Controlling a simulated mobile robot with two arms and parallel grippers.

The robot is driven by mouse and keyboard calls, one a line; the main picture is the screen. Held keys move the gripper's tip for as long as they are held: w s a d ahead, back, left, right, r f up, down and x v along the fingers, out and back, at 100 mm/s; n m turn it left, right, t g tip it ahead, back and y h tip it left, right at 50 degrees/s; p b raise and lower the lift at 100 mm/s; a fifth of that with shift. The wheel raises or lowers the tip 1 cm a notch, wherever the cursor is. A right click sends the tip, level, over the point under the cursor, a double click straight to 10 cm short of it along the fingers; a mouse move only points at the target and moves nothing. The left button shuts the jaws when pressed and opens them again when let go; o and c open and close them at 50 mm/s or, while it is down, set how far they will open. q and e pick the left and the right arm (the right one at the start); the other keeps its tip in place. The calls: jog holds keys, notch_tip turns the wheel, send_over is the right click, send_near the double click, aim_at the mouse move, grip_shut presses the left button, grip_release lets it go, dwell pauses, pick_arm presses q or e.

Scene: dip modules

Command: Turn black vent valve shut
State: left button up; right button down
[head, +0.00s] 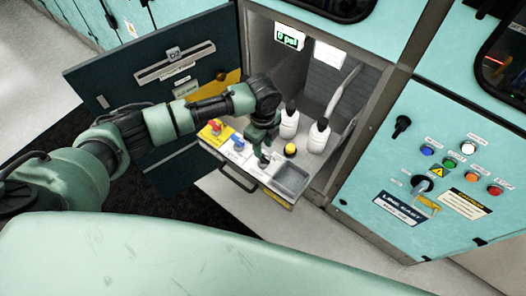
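My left arm reaches in from the left, and its gripper (261,146) points down over the pull-out tray (247,174) of the open cabinet. The black vent valve (264,160) is on the tray right at the fingertips, mostly covered by the gripper. The fingers appear to be at or around its handle, but I cannot tell whether they are shut on it. A red valve (215,126) and a blue valve (239,145) stand to the left on the tray. A display (290,37) inside the cabinet reads 0 psi. My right gripper is out of view.
The open dark door (140,72) is on the left. A teal control panel (436,165) is on the right.

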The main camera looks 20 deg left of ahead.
pick_arm(q)
jog(key=shift+r, duration=1.5)
